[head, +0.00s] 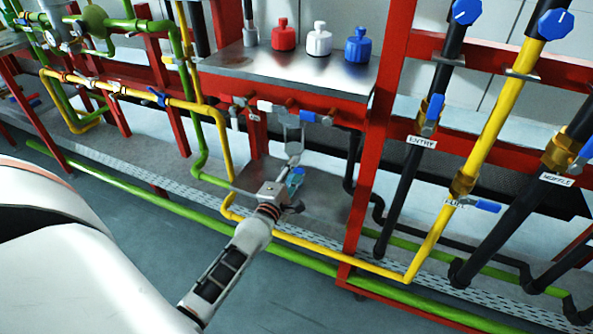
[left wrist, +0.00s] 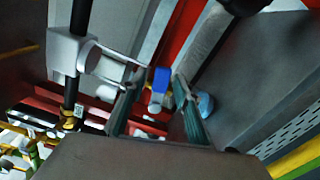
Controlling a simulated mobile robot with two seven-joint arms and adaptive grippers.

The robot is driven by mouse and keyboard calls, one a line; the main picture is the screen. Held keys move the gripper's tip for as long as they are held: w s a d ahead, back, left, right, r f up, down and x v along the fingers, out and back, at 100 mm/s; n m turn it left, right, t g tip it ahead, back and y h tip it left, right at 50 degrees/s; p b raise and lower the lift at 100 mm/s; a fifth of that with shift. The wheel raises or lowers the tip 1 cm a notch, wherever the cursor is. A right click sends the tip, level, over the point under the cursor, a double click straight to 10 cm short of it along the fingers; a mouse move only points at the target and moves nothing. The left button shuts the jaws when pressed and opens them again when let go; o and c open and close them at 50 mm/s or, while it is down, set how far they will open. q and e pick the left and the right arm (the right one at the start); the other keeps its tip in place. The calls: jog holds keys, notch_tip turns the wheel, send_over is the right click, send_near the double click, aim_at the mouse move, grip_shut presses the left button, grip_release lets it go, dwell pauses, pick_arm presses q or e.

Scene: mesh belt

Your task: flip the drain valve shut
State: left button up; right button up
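A row of small valves sits on the red beam under the steel shelf. A blue valve handle (head: 307,116) is there, and no label reading drain can be made out. My left gripper (head: 291,122) reaches up to this row from below. In the left wrist view, its two dark fingers (left wrist: 155,92) are apart, with a blue handle (left wrist: 161,79) beyond and between their tips. No grip on it shows, and whether a finger touches it cannot be told. The handle's lower part and valve body are partly hidden. My right gripper is not in view.
Red, white and blue bottles (head: 320,38) stand on the steel shelf (head: 285,66) above. A red post (head: 378,130) stands to the right, with labelled black and yellow pipes beyond. A light-blue object (head: 296,177) is under the gripper. Green and yellow pipes run along the floor.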

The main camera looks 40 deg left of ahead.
pick_arm(q)
grip_shut()
jog(key=shift+w+f+m, duration=0.1)
jog(key=shift+f+m, duration=0.15)
jog(key=shift+m, duration=0.85)
jog(key=shift+m+p, duration=0.3)
jog(key=shift+f, duration=0.25)
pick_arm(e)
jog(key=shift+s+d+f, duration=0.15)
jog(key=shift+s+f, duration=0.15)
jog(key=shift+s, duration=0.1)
pick_arm(q)
jog(key=shift+c, duration=0.3)
grip_release()
jog(key=shift+o, duration=0.3)
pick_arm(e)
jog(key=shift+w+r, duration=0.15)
